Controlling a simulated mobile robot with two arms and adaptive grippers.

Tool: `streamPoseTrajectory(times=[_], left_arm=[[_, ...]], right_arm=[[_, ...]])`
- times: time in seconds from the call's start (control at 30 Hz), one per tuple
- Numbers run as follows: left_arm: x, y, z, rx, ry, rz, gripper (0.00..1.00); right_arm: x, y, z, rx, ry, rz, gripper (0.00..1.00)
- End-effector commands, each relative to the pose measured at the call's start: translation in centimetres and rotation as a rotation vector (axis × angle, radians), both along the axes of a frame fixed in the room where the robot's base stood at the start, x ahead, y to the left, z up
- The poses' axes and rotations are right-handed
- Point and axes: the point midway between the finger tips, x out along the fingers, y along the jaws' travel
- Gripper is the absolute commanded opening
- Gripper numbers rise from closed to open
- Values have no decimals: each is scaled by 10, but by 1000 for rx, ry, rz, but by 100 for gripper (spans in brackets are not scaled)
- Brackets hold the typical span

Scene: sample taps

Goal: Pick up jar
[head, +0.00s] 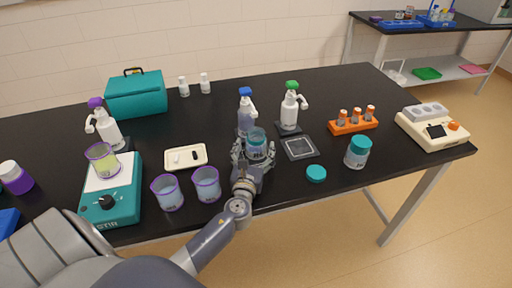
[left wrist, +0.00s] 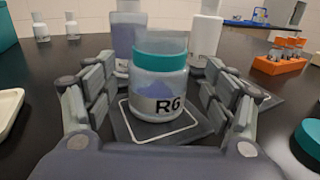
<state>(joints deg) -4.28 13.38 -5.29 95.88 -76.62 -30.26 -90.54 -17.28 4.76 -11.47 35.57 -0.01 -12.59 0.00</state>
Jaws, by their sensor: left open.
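A clear jar (left wrist: 158,88) with a teal band at its neck and the label R6 stands upright on a dark square pad with a white outline (left wrist: 135,138). Blue powder shows inside it. In the head view the jar (head: 257,147) is between the fingers of my left gripper (head: 253,155). The left gripper also shows in the left wrist view (left wrist: 160,95), its fingers open on both sides of the jar with gaps. My right gripper is not in view.
Spray bottles (head: 246,112) (head: 290,110) stand close behind the jar. An empty dark pad (head: 300,147), a teal lid (head: 316,173) and another teal-lidded jar (head: 357,152) are to the right. Purple-rimmed beakers (head: 207,185) (head: 168,192) stand to the left.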

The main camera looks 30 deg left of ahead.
Motion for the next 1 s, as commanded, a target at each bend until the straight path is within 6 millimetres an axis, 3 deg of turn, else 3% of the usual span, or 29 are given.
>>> streamPoseTrajectory(times=[0.23, 0.53, 0.77, 1.0], left_arm=[[28, 14, 1, 1, -1, -1, 77], [32, 16, 0, 0, 0, -1, 77], [32, 16, 0, 0, 0, -1, 27], [32, 16, 0, 0, -1, -1, 26]], right_arm=[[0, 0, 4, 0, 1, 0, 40], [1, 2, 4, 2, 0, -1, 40], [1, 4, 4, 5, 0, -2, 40], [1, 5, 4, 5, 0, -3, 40]])
